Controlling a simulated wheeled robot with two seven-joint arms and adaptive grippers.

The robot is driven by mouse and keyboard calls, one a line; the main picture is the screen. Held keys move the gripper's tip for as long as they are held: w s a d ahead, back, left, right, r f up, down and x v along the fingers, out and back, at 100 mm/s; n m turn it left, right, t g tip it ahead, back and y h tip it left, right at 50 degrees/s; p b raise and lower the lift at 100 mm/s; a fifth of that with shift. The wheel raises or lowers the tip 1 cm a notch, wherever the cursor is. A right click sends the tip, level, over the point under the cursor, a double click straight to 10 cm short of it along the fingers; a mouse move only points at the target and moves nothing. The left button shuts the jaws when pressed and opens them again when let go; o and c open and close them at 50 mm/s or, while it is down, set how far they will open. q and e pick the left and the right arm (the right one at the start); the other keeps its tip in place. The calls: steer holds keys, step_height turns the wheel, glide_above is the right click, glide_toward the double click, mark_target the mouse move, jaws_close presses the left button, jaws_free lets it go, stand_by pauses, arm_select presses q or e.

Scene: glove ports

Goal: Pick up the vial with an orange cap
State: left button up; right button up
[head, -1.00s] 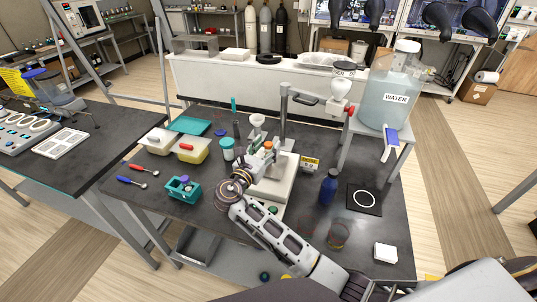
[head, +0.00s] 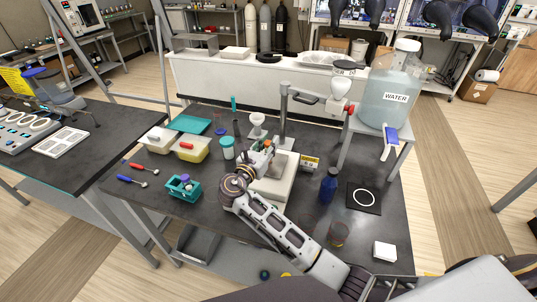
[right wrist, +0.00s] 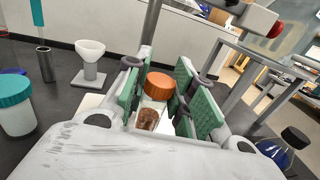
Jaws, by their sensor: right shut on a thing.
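The vial with an orange cap (right wrist: 158,86) stands between the green finger pads of my right gripper (right wrist: 165,98) in the right wrist view. Its clear body holds something brown. The pads close on it from both sides. In the head view my right gripper (head: 266,154) is over the pale stand base at the middle of the table, and a bit of orange shows at its fingers. Whether the vial touches anything below is hidden by the gripper. My left gripper is not in view.
A white funnel-shaped cup (head: 257,125) and a teal-capped jar (head: 227,148) stand left of the gripper. A stand with a clamp (head: 284,115) rises just behind. A blue bottle (head: 328,187) is to the right.

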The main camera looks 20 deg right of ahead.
steer(key=shift+c, duration=1.2)
steer(key=shift+r, duration=0.15)
steer(key=shift+r, duration=4.9)
